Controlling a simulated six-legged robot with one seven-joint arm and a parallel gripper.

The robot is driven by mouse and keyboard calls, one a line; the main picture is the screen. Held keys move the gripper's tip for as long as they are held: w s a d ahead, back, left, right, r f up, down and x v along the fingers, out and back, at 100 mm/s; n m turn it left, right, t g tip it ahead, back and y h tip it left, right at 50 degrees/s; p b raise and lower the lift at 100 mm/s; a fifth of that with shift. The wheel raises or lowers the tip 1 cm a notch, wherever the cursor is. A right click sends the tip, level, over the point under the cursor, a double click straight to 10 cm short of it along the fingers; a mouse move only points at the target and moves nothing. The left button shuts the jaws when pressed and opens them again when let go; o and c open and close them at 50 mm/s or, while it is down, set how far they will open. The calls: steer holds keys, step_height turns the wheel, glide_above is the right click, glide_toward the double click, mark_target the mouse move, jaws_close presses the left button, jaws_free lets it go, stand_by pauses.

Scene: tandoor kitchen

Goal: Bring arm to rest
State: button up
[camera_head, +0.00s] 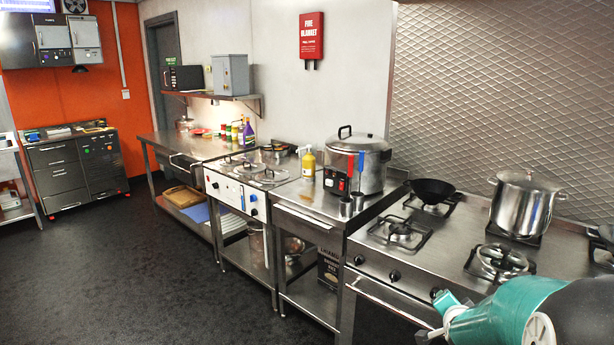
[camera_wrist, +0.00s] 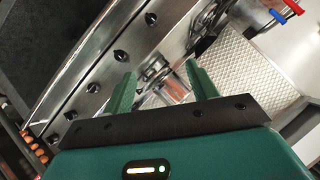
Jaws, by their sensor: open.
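My gripper shows in the wrist view (camera_wrist: 160,85), with its two green fingers spread apart and nothing visible held between them. Beyond the fingers lies the steel stove front with its row of black knobs (camera_wrist: 121,56). In the head view my green and black arm is at the lower right, in front of the stove (camera_head: 440,255). The fingertips cannot be made out clearly in the head view.
A steel pot (camera_head: 523,205) and a black wok (camera_head: 432,191) stand on the stove. A lidded cooker (camera_head: 358,165) and a yellow bottle (camera_head: 309,163) stand on the counter to its left. The dark floor (camera_head: 110,265) at left is clear.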

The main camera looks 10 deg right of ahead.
steer(key=s+a+r+n+g+y, duration=0.15)
steer(key=s+a+r+n, duration=0.25)
steer(key=a, duration=0.4)
steer(key=s+a+r+n+y, duration=0.2)
steer(key=s+a+r+n, duration=0.15)
steer(key=a, duration=0.45)
steer(key=s+a+r+n+g+y, duration=0.1)
steer(key=s+a+n, duration=0.2)
steer(key=s+a, duration=0.2)
steer(key=s+a+r+n+g+y, duration=0.1)
steer(key=s+a, duration=0.4)
steer(key=s, duration=0.5)
steer(key=shift+s+a+r+n+g, duration=0.3)
steer(key=shift+r+n+g, duration=0.4)
steer(key=shift+n, duration=0.35)
steer(key=c, duration=0.5)
steer(key=shift+d, duration=0.15)
